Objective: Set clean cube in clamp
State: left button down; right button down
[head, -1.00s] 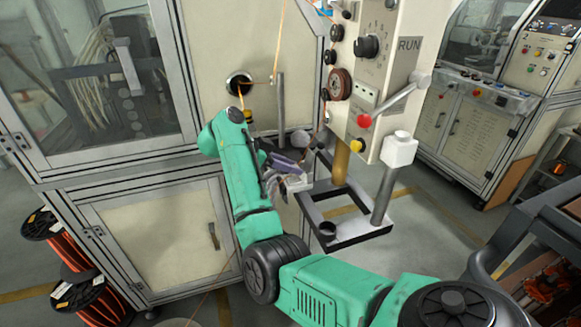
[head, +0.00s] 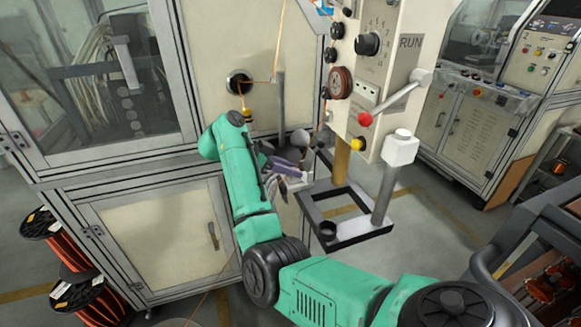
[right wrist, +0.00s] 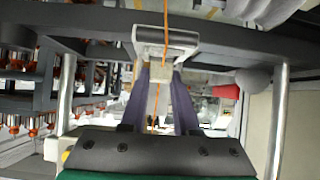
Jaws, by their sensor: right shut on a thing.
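My right gripper (head: 292,170) is in front of the pale cabinet, beside the machine's hanging control panel. In the right wrist view its two purple fingers (right wrist: 165,95) are closed in on a pale block (right wrist: 165,40) at their tips. The block looks like the clean cube, but its outline merges with pale parts behind it. In the head view the block is mostly hidden by the fingers. An orange wire (right wrist: 166,25) runs up past the block. I cannot clearly pick out the clamp. My left gripper is not in view.
The control panel (head: 380,75) with knobs and a lever is right of the gripper. Below it is a black square frame (head: 345,236) with a grey post (head: 383,195). An upright metal rod (head: 281,105) and a round cabinet opening (head: 239,82) are close by. Wire spools (head: 85,300) stand lower left.

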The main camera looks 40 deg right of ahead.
jog(key=shift+f, duration=0.45)
